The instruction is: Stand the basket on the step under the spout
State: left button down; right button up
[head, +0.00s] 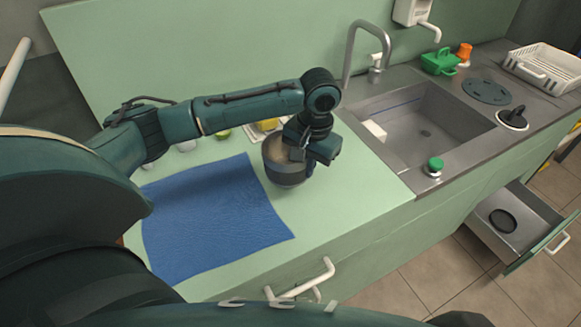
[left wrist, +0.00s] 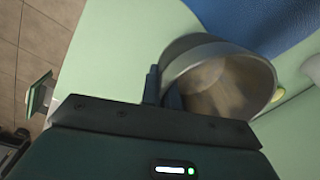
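A green basket-like carrier (head: 440,62) with a handle stands on the metal counter behind the sink. A white wall unit (head: 412,12) at the top has a white spout (head: 431,32); I cannot make out a step under it. My left gripper (head: 298,150) is at the rim of a grey round bowl (head: 285,175), far from the carrier. In the left wrist view its fingers (left wrist: 162,90) sit close together on either side of the wall of the bowl (left wrist: 225,80). My right gripper is not in view.
A blue cloth (head: 210,215) lies on the green counter. The sink (head: 425,130) and curved tap (head: 352,50) are to the right. A white rack (head: 545,68) and orange item (head: 464,52) stand behind. A drawer (head: 520,225) is open at right.

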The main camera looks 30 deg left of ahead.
pick_arm(q)
jog(key=shift+s+f, duration=0.15)
jog(key=shift+f, duration=3)
jog(key=c, duration=1.7)
grip_release()
jog(key=shift+f, duration=0.1)
